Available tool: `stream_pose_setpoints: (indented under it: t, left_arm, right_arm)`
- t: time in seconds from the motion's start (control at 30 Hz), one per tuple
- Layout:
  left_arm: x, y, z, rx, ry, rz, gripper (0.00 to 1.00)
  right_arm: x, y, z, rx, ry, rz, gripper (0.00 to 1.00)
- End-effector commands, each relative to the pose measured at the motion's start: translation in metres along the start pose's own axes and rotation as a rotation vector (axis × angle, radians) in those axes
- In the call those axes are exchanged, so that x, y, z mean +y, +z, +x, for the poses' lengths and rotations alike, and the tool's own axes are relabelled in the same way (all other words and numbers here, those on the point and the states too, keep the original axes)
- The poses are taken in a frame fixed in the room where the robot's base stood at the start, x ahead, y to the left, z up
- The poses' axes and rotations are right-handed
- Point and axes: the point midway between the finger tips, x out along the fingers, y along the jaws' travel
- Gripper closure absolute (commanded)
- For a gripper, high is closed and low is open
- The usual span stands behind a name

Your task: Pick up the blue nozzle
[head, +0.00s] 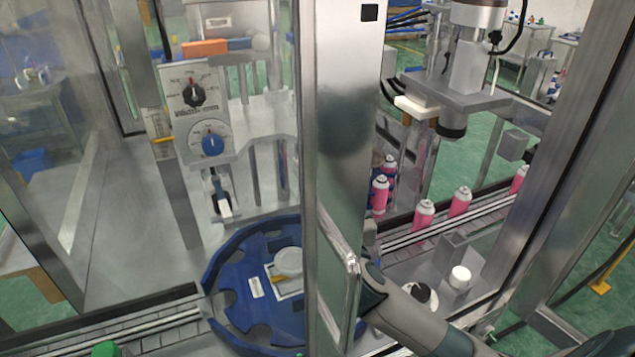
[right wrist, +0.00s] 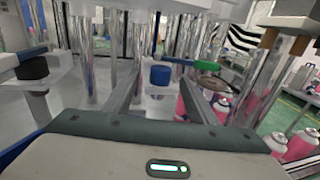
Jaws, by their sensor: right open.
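A small blue cylinder, which looks like the blue nozzle (right wrist: 160,75), stands upright on a pale metal part in the right wrist view. My right gripper (right wrist: 161,84) is open, with one finger on each side of the line to the nozzle. The nozzle appears beyond or between the fingertips; the exact depth is hard to tell, and no grip on it shows. In the head view my right arm comes in from the lower right, and its gripper is hidden behind the metal door post. I cannot make out the nozzle there. My left gripper is not in view.
The wide metal post (head: 343,130) blocks much of the head view. A blue round turntable (head: 235,290) lies left of it. Pink cans (head: 459,202) stand along the conveyor on the right, and some show close to the right finger. Metal columns (right wrist: 92,60) surround the gripper.

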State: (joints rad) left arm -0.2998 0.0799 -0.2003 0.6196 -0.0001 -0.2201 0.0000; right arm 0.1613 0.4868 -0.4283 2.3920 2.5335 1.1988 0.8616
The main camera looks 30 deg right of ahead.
Motion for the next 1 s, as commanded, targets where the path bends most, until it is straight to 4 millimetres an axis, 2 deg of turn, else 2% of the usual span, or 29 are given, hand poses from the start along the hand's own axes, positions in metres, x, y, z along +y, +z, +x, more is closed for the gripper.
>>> stream_pose_setpoints:
  t: [0.17, 0.33, 0.87, 1.0]
  left_arm:
    - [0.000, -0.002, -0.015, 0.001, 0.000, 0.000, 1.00]
    - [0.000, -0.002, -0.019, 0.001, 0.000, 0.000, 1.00]
    - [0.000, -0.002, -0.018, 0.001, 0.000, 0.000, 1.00]
    - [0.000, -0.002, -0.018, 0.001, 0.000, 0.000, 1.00]
  right_arm:
    - [-0.002, 0.002, 0.022, 0.001, -0.001, -0.005, 0.47]
    - [-0.002, 0.000, 0.039, 0.000, 0.000, -0.002, 0.47]
    - [-0.002, -0.002, 0.042, 0.000, 0.000, -0.001, 0.47]
    - [-0.002, -0.002, 0.042, 0.000, 0.000, -0.001, 0.79]
